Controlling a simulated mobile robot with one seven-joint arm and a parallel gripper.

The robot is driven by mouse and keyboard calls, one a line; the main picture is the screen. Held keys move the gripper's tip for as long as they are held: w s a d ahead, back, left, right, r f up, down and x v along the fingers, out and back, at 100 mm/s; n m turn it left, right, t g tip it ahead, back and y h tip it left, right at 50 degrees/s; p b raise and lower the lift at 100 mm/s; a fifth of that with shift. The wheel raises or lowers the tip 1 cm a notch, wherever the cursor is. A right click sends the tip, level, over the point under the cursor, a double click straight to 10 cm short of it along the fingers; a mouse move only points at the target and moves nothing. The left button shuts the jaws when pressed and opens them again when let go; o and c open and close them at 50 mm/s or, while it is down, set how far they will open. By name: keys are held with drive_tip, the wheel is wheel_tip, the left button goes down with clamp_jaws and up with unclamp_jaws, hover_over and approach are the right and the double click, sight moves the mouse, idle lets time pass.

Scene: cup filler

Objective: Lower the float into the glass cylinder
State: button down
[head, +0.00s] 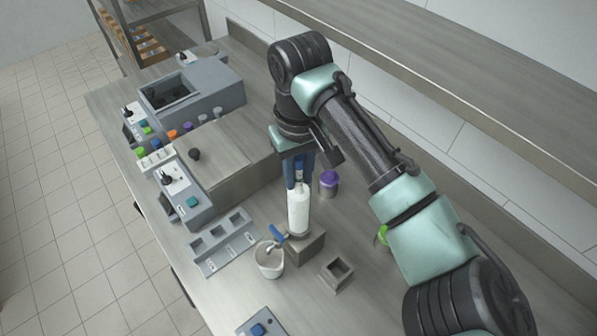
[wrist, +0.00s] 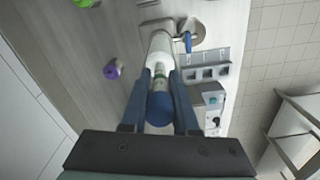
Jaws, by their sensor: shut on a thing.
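The glass cylinder (head: 299,212), pale and whitish, stands upright on a grey block. It also shows in the wrist view (wrist: 160,47), beyond my fingertips. My gripper (head: 298,184) points down just above the cylinder's top. In the wrist view my gripper (wrist: 158,76) is shut on the float (wrist: 159,108), which has a blue rounded upper end and a pale, greenish narrower part. The float lines up with the cylinder. Its lower end is at or near the cylinder's mouth; I cannot tell whether it is inside. My fingers partly hide it.
A blue-handled tap (head: 277,234) sits at the block, over a white cup (head: 269,260). A purple-lidded jar (head: 328,183) stands right of my gripper. A grey slotted rack (head: 222,242) lies left, and an empty square holder (head: 337,273) at front right. A shelf (head: 440,70) overhangs behind.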

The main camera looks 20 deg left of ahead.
drive_tip(key=c, duration=0.6)
unclamp_jaws()
drive_tip(key=shift+s+d+f, duration=0.1)
drive_tip(key=shift+s+f, duration=0.1)
drive_tip(key=shift+f, duration=0.45)
wheel_tip(320, 180, up, 13)
drive_tip(key=shift+w+r+b, duration=0.1)
drive_tip(key=shift+w+b, duration=0.05)
drive_tip(key=shift+b, duration=0.55)
drive_tip(key=shift+r, duration=0.55)
drive_tip(key=shift+a, duration=0.2)
drive_tip(key=w+a+r+n+t+y, duration=0.2)
drive_tip(key=w+a+r+t+y, duration=0.2)
drive_tip(key=a+r+t+y, duration=0.65)
wheel_tip(320, 180, up, 11)
drive_tip(key=a+m+t, duration=0.1)
drive_tip(key=t, duration=0.1)
drive_tip(key=s+d+r+m+t+h, duration=0.3)
drive_tip(key=s+d+r+t, duration=0.1)
drive_tip(key=d, duration=0.3)
drive_tip(key=s+d+r+m+t+h, duration=0.3)
drive_tip(key=s+d+r+t+h, duration=0.1)
drive_tip(key=d, duration=0.4)
drive_tip(key=s+d+r+m+t+h, duration=0.3)
drive_tip(key=s+d+r+t, duration=0.1)
drive_tip(key=d+r+t, duration=0.1)
drive_tip(key=shift+s+d+t, duration=0.4)
drive_tip(key=shift+d+t, duration=0.45)
drive_tip(key=shift+d, duration=0.4)
